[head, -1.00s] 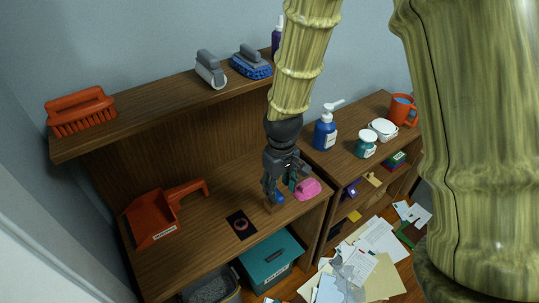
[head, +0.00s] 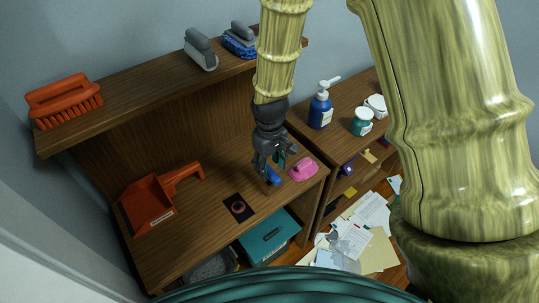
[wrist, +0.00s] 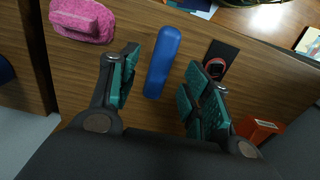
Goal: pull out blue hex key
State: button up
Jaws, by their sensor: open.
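A smooth, long blue piece, which I take for the blue hex key (wrist: 162,62), lies on the wooden shelf in the wrist view. It also shows in the head view (head: 274,178), just below my gripper (head: 270,172). In the wrist view my gripper (wrist: 163,78) is open, with its teal-padded fingers on either side of the blue piece and gaps between. Only a plain bar shape is visible; I cannot make out any bent end. I cannot tell how high the fingertips are above the shelf.
A pink sponge-like block (head: 303,169) lies right of my gripper. A black card with a red ring (head: 238,207) and an orange dustpan (head: 150,203) lie left. The upper shelf (head: 140,92) holds brushes. A blue pump bottle (head: 320,108) stands on the right unit.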

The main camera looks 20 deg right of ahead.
aim_at(270, 171)
jog(key=shift+f+p, duration=0.3)
jog(key=shift+f, duration=1.5)
grip_shut()
jog(key=c, duration=0.8)
grip_release()
grip_shut()
jog(key=shift+r+p, duration=0.6)
